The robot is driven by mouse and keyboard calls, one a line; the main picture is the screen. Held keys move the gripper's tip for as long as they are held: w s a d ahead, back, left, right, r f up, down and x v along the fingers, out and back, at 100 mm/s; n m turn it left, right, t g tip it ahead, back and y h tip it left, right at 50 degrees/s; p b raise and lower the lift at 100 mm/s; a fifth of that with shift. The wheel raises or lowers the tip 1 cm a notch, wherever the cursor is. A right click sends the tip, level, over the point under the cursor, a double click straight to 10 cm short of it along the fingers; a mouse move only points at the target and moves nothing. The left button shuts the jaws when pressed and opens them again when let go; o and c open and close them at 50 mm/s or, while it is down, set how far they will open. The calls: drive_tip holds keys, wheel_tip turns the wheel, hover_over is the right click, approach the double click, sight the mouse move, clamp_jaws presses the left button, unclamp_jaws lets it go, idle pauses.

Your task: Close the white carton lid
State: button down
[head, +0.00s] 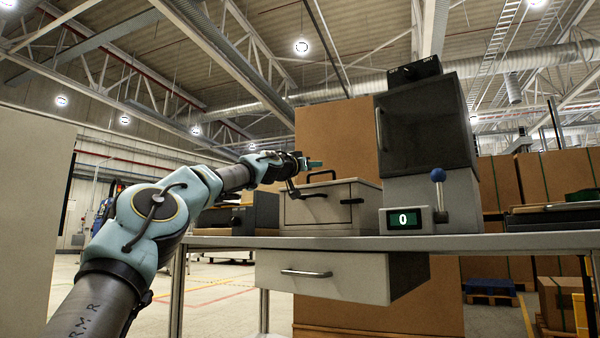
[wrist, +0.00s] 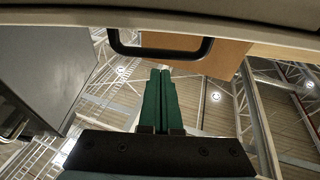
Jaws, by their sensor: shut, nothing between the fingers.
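The pale carton (head: 300,213) stands on the table in the head view, with a dark arched handle (head: 320,173) on top and dark fittings on its front. I cannot tell from here whether its lid is fully down. In the wrist view a pale edge (wrist: 270,32) crosses the top, and the dark handle (wrist: 160,52) extends from it. My gripper (head: 314,164) is close to the carton's top, near the handle. In the wrist view its green fingers (wrist: 161,72) are together and empty, with the tips just short of the handle in the picture.
A grey cabinet (head: 427,128) with a dark front stands right of the carton, above a base with a counter display (head: 404,219) and a blue-knobbed lever (head: 438,176). A drawer (head: 335,277) hangs under the tabletop. A large brown box (head: 340,130) rises behind.

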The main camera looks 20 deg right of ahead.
drive_tip(key=shift+s+a+r, duration=0.15)
drive_tip(key=shift+r, duration=0.3)
drive_tip(key=shift+s+a+r, duration=0.1)
drive_tip(key=shift+r, duration=0.35)
drive_tip(key=s+a+f+b, duration=0.3)
drive_tip(key=a+f+b, duration=0.1)
drive_tip(key=f, duration=0.3)
drive_tip(key=shift+a, duration=0.8)
drive_tip(key=shift+s+f, duration=0.1)
